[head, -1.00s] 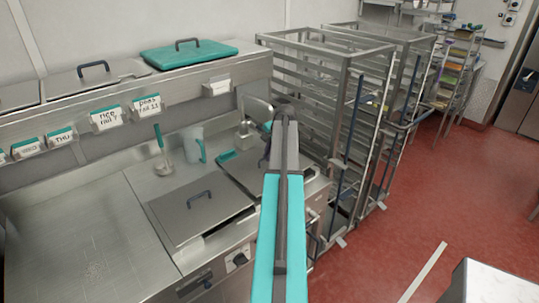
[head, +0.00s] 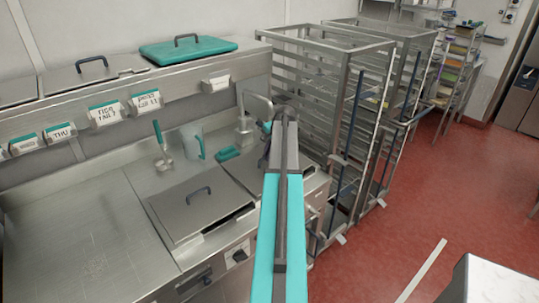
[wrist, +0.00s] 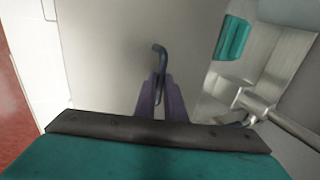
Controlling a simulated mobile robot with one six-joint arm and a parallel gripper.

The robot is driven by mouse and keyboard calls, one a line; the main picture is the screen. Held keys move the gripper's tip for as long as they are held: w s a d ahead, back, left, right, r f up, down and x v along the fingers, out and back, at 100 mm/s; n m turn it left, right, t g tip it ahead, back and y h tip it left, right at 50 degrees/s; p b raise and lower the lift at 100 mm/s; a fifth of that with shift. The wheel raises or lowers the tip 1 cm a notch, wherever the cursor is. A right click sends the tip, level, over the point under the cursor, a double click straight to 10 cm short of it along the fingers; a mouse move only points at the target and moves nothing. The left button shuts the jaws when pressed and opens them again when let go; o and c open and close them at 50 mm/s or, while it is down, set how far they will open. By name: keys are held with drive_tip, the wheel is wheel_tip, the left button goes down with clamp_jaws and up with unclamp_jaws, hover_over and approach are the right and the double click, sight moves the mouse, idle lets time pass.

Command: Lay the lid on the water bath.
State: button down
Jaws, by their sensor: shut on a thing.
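My gripper (wrist: 160,100) is shut on the dark upright handle (wrist: 160,62) of a flat steel lid (wrist: 105,50), in the wrist view. The lid fills the middle of that view and looks roughly level. In the head view my arm hides my gripper and most of the lid; a strip of the steel plate (head: 243,174) shows left of the arm, near the tap. The water bath cannot be made out for certain; whether the lid touches what lies below it cannot be told.
A tap (head: 245,130) stands behind the lid, close to it in the wrist view (wrist: 245,108). A teal item (head: 228,153) lies beside it. A jug (head: 193,143), a ladle (head: 162,150) and a handled steel cover (head: 200,205) are left. Racks (head: 335,110) stand right.

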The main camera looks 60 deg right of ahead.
drive_tip(key=shift+f, duration=0.15)
idle(0.7)
drive_tip(key=c, duration=1.3)
unclamp_jaws()
drive_tip(key=shift+p+v, duration=1.65)
drive_tip(key=shift+v, duration=1.85)
